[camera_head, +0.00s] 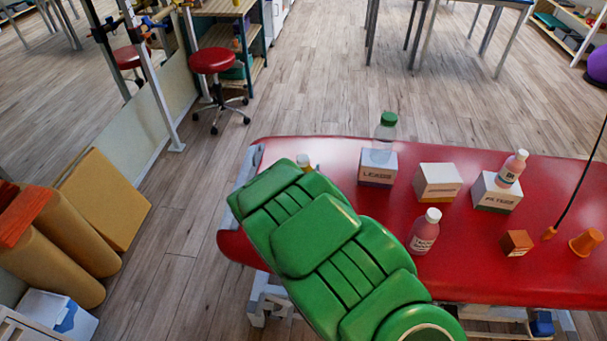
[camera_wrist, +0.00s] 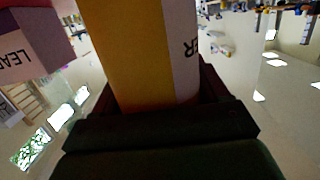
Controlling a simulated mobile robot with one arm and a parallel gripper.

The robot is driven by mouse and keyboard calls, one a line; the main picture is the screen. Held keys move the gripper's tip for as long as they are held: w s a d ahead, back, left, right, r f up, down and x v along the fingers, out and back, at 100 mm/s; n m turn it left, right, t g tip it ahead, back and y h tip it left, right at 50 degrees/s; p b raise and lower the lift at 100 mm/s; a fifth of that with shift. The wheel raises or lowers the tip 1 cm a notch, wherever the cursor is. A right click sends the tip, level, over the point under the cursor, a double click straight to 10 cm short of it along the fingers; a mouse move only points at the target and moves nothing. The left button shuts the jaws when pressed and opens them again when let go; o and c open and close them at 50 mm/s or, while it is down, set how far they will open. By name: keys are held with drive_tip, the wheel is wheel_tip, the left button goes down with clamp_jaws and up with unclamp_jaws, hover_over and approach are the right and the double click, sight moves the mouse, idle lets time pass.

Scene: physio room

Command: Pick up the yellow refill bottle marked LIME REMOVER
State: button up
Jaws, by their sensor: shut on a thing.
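The yellow bottle (camera_wrist: 130,50) fills the middle of the wrist view, with a white label on its right side where only a letter or two, ending in R, can be read. My gripper (camera_wrist: 158,108) is shut on it, its dark jaws around the bottle. In the head view a pale cap with a bit of yellowish body (camera_head: 303,161) shows just past my green arm, at the left end of the red couch. The arm hides the rest of the bottle and the gripper there. I cannot tell whether the bottle touches the couch.
On the red couch (camera_head: 470,262), a white box marked LEADS (camera_head: 378,168) with a clear green-capped bottle (camera_head: 384,132) stands close right.

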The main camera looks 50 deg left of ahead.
sight(307, 160)
drive_tip(key=d+r, duration=0.1)
drive_tip(key=r, duration=0.1)
drive_tip(key=s+d+r, duration=0.1)
drive_tip(key=r, duration=0.2)
drive_tip(key=s+d+r, duration=0.1)
drive_tip(key=d+r, duration=0.1)
drive_tip(key=shift+s+r, duration=0.1)
drive_tip(key=shift+r, duration=0.1)
drive_tip(key=shift+s+d+r, duration=0.7)
drive_tip(key=shift+s+d, duration=0.05)
drive_tip(key=shift+d, duration=0.65)
drive_tip(key=shift+s+d+r, duration=0.7)
drive_tip(key=shift+d, duration=0.65)
drive_tip(key=shift+s+d+r, duration=0.7)
drive_tip(key=shift+s+d, duration=0.05)
drive_tip(key=shift+d, duration=0.65)
